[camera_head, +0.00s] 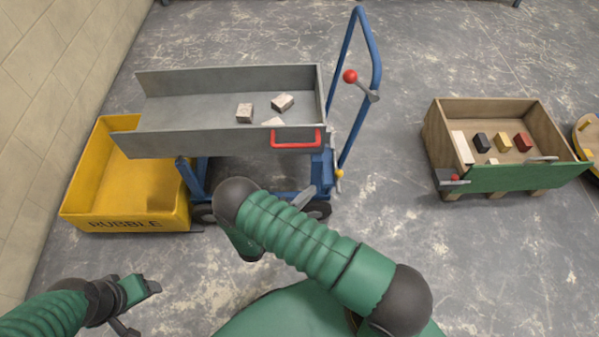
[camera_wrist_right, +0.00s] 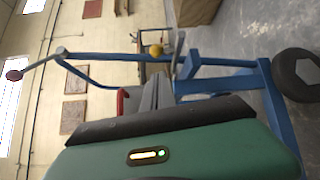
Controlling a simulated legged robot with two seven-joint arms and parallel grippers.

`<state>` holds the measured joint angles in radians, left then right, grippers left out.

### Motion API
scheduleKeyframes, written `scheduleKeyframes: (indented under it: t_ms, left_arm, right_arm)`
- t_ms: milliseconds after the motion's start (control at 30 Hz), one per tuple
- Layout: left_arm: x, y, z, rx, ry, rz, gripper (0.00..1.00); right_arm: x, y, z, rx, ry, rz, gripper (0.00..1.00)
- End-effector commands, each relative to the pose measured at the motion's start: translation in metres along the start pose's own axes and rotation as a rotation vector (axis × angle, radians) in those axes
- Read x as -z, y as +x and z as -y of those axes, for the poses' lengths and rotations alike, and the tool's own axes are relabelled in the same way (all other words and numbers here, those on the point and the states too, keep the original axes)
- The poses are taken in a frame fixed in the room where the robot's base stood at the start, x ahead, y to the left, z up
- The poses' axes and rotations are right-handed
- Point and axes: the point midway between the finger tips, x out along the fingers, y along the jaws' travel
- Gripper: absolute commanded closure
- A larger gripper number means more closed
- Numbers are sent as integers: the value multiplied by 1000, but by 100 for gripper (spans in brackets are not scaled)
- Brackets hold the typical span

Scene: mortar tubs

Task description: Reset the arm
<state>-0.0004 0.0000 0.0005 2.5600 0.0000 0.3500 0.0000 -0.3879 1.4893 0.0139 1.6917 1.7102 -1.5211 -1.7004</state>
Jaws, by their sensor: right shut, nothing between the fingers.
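My right arm reaches in from the lower right in the head view and folds down at a black joint. The end of my right gripper (camera_head: 246,246) is mostly hidden under that joint, above the floor in front of the blue cart (camera_head: 347,110). In the right wrist view my right gripper (camera_wrist_right: 156,92) has its grey fingers together and empty, with the cart's blue frame (camera_wrist_right: 215,83) close beyond. My left gripper (camera_head: 140,290) is low at the left over bare floor. Its finger gap is not clear, and nothing shows in it.
A grey tipping tray (camera_head: 220,80) with a red handle (camera_head: 296,138) holds several pale rubble pieces (camera_head: 244,112). A yellow rubble tub (camera_head: 125,213) stands beneath its left end. A wooden crate (camera_head: 485,103) with coloured blocks and a green front (camera_head: 515,178) stands right. Floor between is clear.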

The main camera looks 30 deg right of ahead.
Motion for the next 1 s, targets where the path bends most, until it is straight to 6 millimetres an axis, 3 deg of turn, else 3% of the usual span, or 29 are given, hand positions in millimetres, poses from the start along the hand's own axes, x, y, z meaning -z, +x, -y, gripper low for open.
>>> scheduleKeyframes:
  t_ms: [133, 200, 267, 367, 433, 533, 633, 733, 833, 1000]
  left_arm:
    - [0, 0, 0, 0, -1, 0, 35]
    - [0, 0, 0, 0, -1, 0, 35]
    - [0, 0, 0, 0, -1, 0, 35]
    - [0, 0, 0, 0, -1, 0, 35]
    - [0, 0, 0, 0, -1, 0, 35]
    - [0, 0, 0, 0, -1, 0, 35]
    - [0, 0, 0, 0, -1, 0, 35]
    - [0, 0, 0, 0, -1, 0, 35]
    - [0, 0, 0, 0, -1, 0, 35]
    - [0, 0, 0, 0, -1, 0, 35]
  right_arm:
    - [2, 0, -1, 5, 7, -5, 100]
    - [14, 2, -5, 44, 58, -38, 100]
    - [37, 4, -12, 123, 155, -103, 100]
    - [93, -3, -38, 362, 396, -271, 100]
    - [126, -21, -63, 581, 554, -384, 100]
    - [141, -58, -101, 898, 690, -485, 100]
    - [119, -95, -130, 1161, 716, -497, 100]
    - [77, -118, -144, 1334, 680, -445, 100]
    - [28, -130, -151, 1431, 623, -358, 100]
    - [-57, -131, -153, 1478, 533, -177, 100]
